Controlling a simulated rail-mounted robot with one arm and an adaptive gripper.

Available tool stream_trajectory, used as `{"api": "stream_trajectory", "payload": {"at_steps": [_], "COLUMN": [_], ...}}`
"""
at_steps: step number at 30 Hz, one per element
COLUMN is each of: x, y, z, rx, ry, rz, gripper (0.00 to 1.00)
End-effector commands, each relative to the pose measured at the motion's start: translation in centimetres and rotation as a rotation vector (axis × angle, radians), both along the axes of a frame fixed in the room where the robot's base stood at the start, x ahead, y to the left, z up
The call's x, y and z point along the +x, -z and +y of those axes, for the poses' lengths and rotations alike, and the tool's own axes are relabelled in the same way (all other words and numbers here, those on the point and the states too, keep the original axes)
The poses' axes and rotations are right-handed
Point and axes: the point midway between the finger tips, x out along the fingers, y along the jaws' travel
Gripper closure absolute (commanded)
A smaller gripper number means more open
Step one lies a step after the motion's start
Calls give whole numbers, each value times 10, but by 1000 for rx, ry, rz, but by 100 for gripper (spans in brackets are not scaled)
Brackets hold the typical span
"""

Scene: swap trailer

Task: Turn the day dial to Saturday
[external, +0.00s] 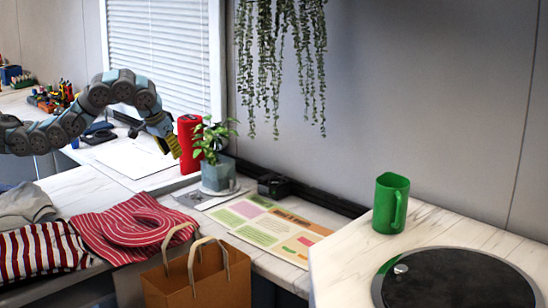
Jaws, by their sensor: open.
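No dial with readable day names can be made out in this view. A small dark device (273,186) sits on the counter against the wall, right of the potted plant; its details are too small to tell. My gripper (171,147), with yellowish fingers, is at the left, in front of the window and beside a red cylinder (188,143). It is open and points down, left of the dark device and apart from it. I cannot tell whether it touches the red cylinder.
A potted plant (216,172) stands between my gripper and the dark device. A coloured sheet (265,226) lies on the counter. A green mug (391,203) and a round black disc (455,283) with a silver knob are at right. A paper bag (200,280) and folded clothes (125,228) are in front.

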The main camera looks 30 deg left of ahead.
Motion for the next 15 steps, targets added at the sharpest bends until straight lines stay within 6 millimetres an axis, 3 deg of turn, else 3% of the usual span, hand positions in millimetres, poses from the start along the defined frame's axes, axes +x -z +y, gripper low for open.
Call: {"api": "stream_trajectory", "payload": {"at_steps": [5,15], "x": [3,19], "y": [6,47], "z": [0,-5], "rx": [1,3], "ry": [-3,0], "rz": [0,0], "gripper": [63,63]}}
